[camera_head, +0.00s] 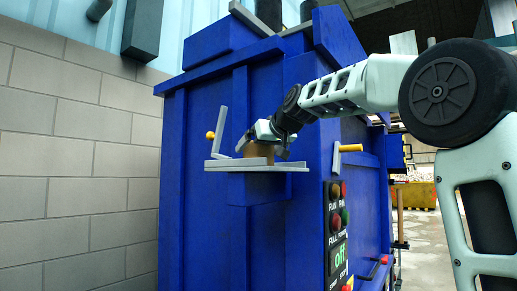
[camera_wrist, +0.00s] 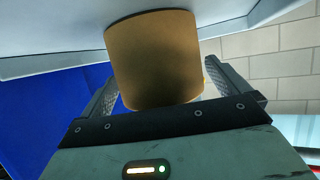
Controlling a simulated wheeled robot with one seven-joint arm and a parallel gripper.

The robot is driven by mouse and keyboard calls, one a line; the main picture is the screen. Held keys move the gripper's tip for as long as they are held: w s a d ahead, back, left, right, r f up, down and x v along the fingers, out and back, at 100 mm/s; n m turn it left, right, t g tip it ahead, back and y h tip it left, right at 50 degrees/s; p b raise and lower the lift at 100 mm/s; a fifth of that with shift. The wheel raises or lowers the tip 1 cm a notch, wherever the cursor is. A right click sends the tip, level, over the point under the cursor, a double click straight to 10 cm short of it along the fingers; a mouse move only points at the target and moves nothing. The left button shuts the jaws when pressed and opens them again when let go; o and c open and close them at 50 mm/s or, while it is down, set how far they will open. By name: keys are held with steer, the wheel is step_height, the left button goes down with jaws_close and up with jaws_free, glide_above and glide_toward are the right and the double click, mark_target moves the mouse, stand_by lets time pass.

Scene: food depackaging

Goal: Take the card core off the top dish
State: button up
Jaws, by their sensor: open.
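The card core (camera_head: 259,149) is a brown cylinder standing on a flat grey dish (camera_head: 225,165) fixed to the front of a blue machine. In the wrist view the card core (camera_wrist: 154,62) fills the middle, with the pale dish (camera_wrist: 60,40) behind it. My gripper (camera_head: 266,138) is at the core, with its fingers partly hidden in the head view. In the wrist view my gripper (camera_wrist: 165,88) is open, one finger on each side of the core, with a visible gap on the right.
The blue machine (camera_head: 205,150) stands behind the dish. A grey upright lever with a yellow knob (camera_head: 210,135) is at the dish's left. A yellow handle (camera_head: 350,148) and a button panel (camera_head: 337,220) are to the right. A block wall (camera_head: 75,150) is at left.

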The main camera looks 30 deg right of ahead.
steer(key=shift+w+f, duration=0.2)
steer(key=shift+w, duration=0.25)
steer(key=c, duration=1)
steer(key=shift+r, duration=0.1)
